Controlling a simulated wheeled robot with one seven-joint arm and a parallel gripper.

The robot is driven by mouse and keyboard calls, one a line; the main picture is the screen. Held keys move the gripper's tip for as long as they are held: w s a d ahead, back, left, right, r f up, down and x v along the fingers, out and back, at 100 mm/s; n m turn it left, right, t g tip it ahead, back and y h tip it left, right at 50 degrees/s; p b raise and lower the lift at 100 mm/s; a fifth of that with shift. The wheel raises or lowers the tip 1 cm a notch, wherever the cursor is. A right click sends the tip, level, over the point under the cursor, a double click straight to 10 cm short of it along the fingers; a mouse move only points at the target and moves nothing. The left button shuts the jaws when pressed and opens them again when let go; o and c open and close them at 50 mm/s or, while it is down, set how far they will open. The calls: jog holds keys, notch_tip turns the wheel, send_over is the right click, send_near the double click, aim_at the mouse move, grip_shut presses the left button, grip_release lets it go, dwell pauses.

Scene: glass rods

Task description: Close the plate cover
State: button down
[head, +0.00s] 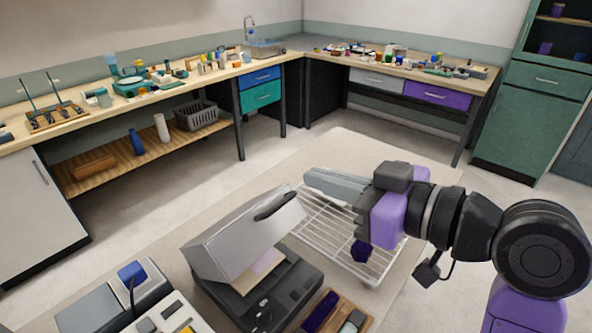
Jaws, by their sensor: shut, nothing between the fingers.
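The plate cover (238,243) is the light grey, tilted lid of a dark benchtop device (292,293) at the bottom middle of the head view. The cover stands raised at a slant, with a dark handle (279,204) near its upper right edge. A pale plate area (262,266) shows under it. My gripper (312,180) comes in from the right; its long grey fingers are together and empty, pointing left. The fingertips appear up and to the right of the handle, apart from it in the picture. Their exact depth is hard to tell.
A white wire rack (322,222) lies right of the device, beneath my gripper in the picture. A keypad instrument (165,308) stands at lower left, and a small wooden tray (338,310) is at the front. The table beyond the rack (365,150) is bare.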

jog(key=f, duration=0.1)
jog(key=p, duration=0.2)
send_over(283, 204)
jog(key=x, duration=0.2)
notch_tip(283, 204, down, 3)
jog(key=shift+s+r, duration=0.1)
jog(key=shift+r, duration=0.15)
jog(key=shift+s+d+f, duration=0.25)
jog(key=shift+d+f, duration=0.15)
jog(key=shift+f, duration=0.1)
jog(key=shift+s+d+f, duration=0.25)
jog(key=shift+d+f, duration=0.15)
jog(key=shift+f, duration=0.1)
jog(key=shift+s+d+f, duration=0.25)
jog(key=shift+s+f, duration=0.05)
jog(key=shift+f, duration=0.4)
